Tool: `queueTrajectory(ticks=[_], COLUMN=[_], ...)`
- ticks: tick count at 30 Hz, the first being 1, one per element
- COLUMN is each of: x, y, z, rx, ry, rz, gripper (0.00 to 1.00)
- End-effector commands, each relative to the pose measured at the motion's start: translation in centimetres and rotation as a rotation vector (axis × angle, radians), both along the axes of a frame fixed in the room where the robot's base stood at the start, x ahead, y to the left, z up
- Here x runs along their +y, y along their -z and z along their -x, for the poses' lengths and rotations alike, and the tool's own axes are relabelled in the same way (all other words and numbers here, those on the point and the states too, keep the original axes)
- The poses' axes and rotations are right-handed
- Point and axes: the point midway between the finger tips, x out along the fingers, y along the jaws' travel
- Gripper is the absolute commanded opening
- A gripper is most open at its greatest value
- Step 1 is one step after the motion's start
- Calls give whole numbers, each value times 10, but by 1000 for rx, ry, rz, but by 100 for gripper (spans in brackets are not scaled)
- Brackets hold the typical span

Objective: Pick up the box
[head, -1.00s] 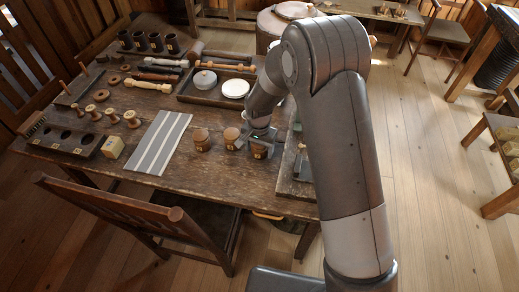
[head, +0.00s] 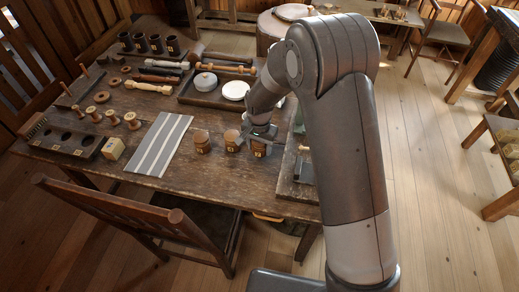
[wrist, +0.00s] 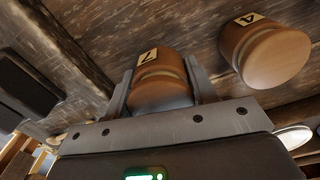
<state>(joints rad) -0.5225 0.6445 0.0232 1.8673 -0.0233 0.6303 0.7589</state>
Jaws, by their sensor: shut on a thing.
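A small round wooden box (head: 259,149) with a pale label stands out below my gripper (head: 262,134) near the table's right front. In the wrist view this box (wrist: 160,82) is marked 7 and has a lighter band around it. My gripper (wrist: 160,88) has one finger on each side of it and is shut on it. I cannot tell whether its base is clear of the table. A similar round box (head: 232,140) is just left of it and apart from it; it is marked 4 in the wrist view (wrist: 267,52).
Another round box (head: 202,142) stands further left, beside a striped grey mat (head: 160,143). A dark tray (head: 208,97) with pale round pieces lies behind. A board (head: 290,182) with tools is close on the right. A chair (head: 150,220) stands in front.

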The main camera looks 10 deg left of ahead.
Motion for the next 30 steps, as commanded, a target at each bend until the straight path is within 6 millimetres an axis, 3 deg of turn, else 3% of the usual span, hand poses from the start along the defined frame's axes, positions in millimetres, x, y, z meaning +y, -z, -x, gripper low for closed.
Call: queueTrajectory(ticks=[3, 12, 21, 26, 30], x=[-2, -73, -114, -142, -185], y=[-25, -63, -86, -97, -111], z=[-1, 2, 3, -17, -46], rx=[-5, -3, -1, -2, -4], ry=[1, 5, 3, 22, 52], rz=[-2, -1, 0, -1, 0], gripper=[28, 28, 28, 28, 28])
